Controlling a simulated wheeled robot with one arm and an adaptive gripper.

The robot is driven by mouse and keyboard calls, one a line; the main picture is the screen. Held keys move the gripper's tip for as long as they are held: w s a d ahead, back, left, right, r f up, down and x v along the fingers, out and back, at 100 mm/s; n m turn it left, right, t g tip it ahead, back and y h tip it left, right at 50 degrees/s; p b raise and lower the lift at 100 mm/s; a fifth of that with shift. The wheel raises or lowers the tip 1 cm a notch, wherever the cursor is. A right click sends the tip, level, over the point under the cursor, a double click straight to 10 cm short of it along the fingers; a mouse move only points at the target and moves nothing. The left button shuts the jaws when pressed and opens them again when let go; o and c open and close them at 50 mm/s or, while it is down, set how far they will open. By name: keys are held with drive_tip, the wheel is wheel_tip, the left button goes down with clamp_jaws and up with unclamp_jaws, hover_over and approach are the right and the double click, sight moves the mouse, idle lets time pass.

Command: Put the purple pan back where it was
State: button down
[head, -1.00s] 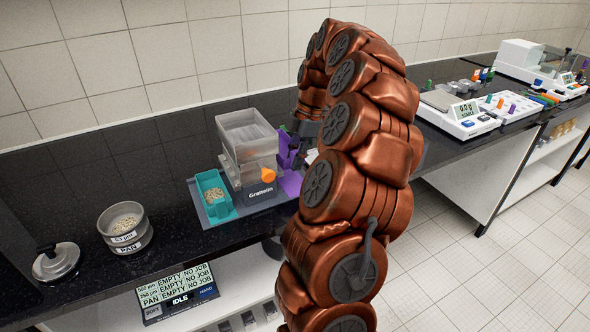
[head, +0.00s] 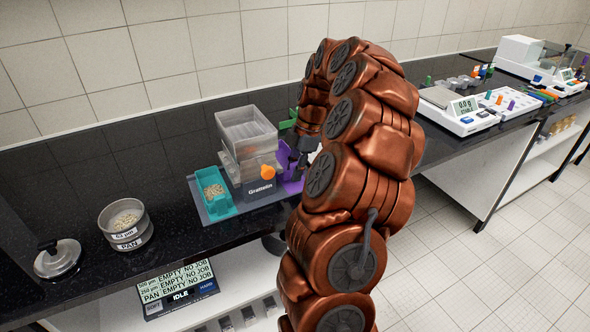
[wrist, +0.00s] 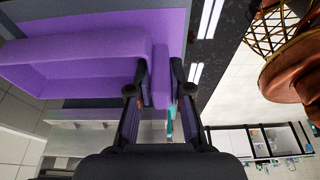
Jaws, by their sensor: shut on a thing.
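The purple pan (head: 284,156) is at the right side of the grey splitter marked Gramelin (head: 258,186), partly hidden by my arm in the head view. In the wrist view the purple pan (wrist: 75,62) fills the upper left, its hollow side showing. My gripper (wrist: 160,92) has one finger on each side of a purple wall or tab of the pan and is shut on it. In the head view my gripper (head: 303,152) is small and dark, just right of the splitter. I cannot tell whether the pan touches the surface below.
A teal pan with grains (head: 213,192) sits left of the splitter. Farther left are a stacked sieve and pan (head: 126,226) and a metal lid (head: 57,259). A balance (head: 462,112) stands to the right. A green piece (head: 288,124) shows behind the gripper.

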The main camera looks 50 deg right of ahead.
drive_tip(key=shift+f+b, duration=0.3)
drive_tip(key=shift+f, duration=0.05)
drive_tip(key=c, duration=1.1)
unclamp_jaws()
drive_tip(key=shift+r, duration=0.1)
drive_tip(key=shift+d+r+p, duration=0.1)
drive_tip(key=shift+r+p, duration=0.5)
drive_tip(key=shift+r, duration=0.15)
drive_tip(key=shift+b+v, duration=0.95)
drive_tip(key=shift+v, duration=4.8)
